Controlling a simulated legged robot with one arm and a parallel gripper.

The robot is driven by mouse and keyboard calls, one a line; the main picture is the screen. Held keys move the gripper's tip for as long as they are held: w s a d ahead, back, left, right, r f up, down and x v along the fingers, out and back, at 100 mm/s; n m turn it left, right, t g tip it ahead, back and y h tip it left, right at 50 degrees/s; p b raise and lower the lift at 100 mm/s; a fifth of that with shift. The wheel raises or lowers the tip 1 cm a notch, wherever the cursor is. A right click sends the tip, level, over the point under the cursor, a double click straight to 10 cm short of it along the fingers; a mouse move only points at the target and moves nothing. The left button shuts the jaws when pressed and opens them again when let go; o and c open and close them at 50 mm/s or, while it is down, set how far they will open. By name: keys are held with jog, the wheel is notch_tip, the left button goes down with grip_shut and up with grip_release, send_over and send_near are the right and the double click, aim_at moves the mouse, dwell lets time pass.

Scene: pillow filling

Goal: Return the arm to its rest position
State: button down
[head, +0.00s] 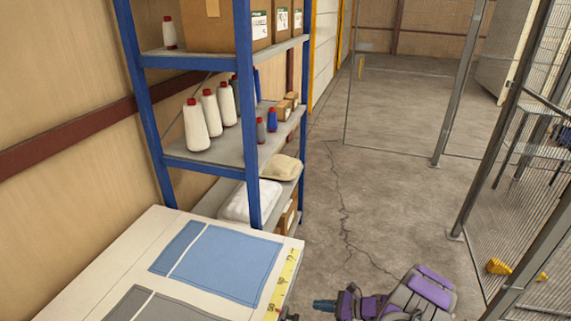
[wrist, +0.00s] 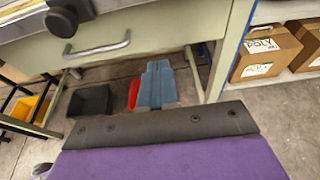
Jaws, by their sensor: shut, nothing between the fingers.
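My gripper (head: 324,305) shows at the bottom of the head view, low beside the right edge of the table. Its blue fingers point left, and my purple and grey arm lies behind it to the right. In the wrist view the blue-grey gripper (wrist: 158,86) extends forward from my purple arm, with its fingers shut and nothing held. It points toward the space under a work table (wrist: 30,60). The floor shows around the fingers, and I see no contact with the table.
The table (head: 140,240) carries blue and grey fabric panels. A blue shelf rack (head: 242,110) holds white bottles and boxes. Under the table are a black bin (wrist: 88,100), a red bin (wrist: 133,95) and a yellow bin (wrist: 30,108). Open concrete floor (head: 400,190) lies ahead; mesh fencing stands right.

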jog(key=s+a+r+n+g, duration=0.1)
jog(key=a+r+n+g, duration=0.15)
jog(key=a+r, duration=0.4)
jog(key=s+a+r+n+g, duration=0.1)
jog(key=a+r+n+g, duration=0.2)
jog(key=r, duration=0.6)
jog(key=s+a+r+n+g+h, duration=0.2)
jog(key=s+a+r+n+g, duration=0.15)
jog(key=s+r+n, duration=0.65)
jog(key=s+r+n+h, duration=0.3)
jog(key=s+r+h, duration=0.35)
jog(key=s, duration=0.65)
jog(key=s+d+r+n+t+h, duration=0.1)
jog(key=s+d+r+h, duration=0.1)
jog(key=s+d, duration=0.4)
jog(key=s+d+r+n+t+h, duration=0.1)
jog(key=s+d+r+n+h, duration=0.1)
jog(key=s+d, duration=0.4)
jog(key=s+h, duration=0.1)
jog(key=s, duration=0.1)
jog(key=shift+s+d, duration=0.2)
jog(key=shift+s, duration=0.1)
jog(key=shift+a+n, duration=0.1)
jog(key=shift+n, duration=0.25)
